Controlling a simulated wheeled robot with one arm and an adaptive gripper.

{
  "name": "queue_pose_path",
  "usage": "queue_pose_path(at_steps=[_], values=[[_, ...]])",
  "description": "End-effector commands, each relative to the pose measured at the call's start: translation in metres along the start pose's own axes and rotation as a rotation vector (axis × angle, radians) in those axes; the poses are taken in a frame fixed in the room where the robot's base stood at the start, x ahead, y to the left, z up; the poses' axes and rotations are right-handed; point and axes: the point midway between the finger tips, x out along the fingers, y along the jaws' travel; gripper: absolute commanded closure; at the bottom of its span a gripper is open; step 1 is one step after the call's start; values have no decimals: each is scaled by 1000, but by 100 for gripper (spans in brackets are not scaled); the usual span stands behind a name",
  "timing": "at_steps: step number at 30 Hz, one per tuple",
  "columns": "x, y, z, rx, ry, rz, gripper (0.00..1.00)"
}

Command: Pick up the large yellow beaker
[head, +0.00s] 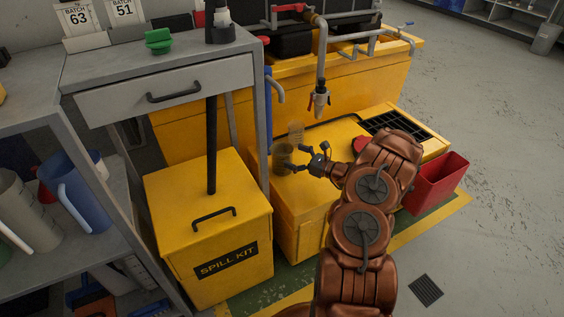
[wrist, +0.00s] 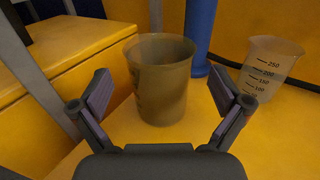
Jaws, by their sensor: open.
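A dull yellow-brown, see-through beaker (head: 283,159), the larger-looking of two, stands upright on a yellow cabinet top (head: 316,182). In the wrist view this beaker (wrist: 162,92) is in the middle, ahead of and between my spread fingers. My gripper (head: 297,158) is open and empty, close beside the beaker on its right in the head view. In the wrist view the fingers of my gripper (wrist: 160,96) show a gap on both sides of the beaker. I cannot tell how far the fingertips reach along it.
A clear beaker with marks up to 250 (wrist: 268,68) stands behind to the right; it also shows in the head view (head: 297,131). A blue upright (wrist: 199,32) is close behind the yellow-brown beaker. A yellow spill kit box (head: 207,227) stands left, and a pipe with a tap (head: 319,98) hangs above.

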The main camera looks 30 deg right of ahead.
Motion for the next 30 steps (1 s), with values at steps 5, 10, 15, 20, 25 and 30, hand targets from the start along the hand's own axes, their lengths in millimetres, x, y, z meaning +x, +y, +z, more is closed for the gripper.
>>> queue_pose_path(at_steps=[5,10,15,20,25,30], values=[[20,1,-3,-1,0,3,0],[39,0,-3,-1,-1,2,0],[47,-1,-2,0,-1,0,0],[47,-1,-2,0,-1,-2,0],[46,-2,-2,0,0,-2,14],[46,-2,-2,0,0,-2,31]])
